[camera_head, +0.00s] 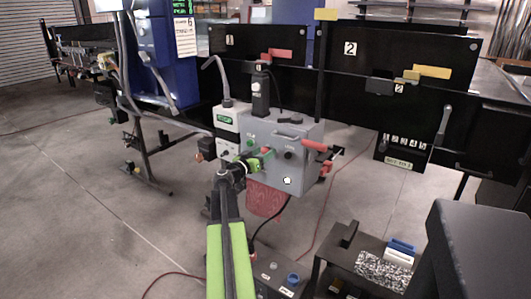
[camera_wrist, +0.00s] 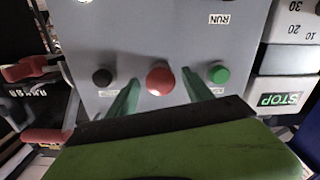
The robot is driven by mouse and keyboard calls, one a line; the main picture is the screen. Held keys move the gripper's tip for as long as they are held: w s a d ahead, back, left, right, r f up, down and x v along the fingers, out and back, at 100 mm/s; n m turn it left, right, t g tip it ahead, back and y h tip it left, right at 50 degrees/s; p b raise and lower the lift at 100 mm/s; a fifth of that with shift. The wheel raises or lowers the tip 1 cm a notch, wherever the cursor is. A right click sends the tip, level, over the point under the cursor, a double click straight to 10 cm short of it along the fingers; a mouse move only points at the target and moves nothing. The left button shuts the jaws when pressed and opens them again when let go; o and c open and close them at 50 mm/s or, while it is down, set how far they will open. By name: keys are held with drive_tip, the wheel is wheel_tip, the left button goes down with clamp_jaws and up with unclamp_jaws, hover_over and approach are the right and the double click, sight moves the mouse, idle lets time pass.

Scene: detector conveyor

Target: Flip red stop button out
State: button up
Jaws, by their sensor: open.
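The round red stop button (camera_wrist: 160,78) sits on the face of a grey control box (camera_wrist: 145,40), centred in the wrist view. My gripper (camera_wrist: 158,88) is open, with one green finger on each side of the red button and gaps showing between. I cannot tell whether the fingertips touch the box face. In the head view my gripper (camera_head: 262,157) is at the front of the grey box (camera_head: 310,135), by the red button (camera_head: 268,152), which is partly hidden there.
A green button (camera_wrist: 218,73) and a black button (camera_wrist: 102,77) flank the red one. A lit STOP sign (camera_head: 227,121) is on a box at the left. A red-handled lever (camera_head: 315,146) juts out at the right.

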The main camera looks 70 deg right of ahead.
drive_tip(key=shift+s+d, duration=0.1)
drive_tip(key=shift+d, duration=0.45)
drive_tip(key=shift+c, duration=0.2)
clamp_jaws()
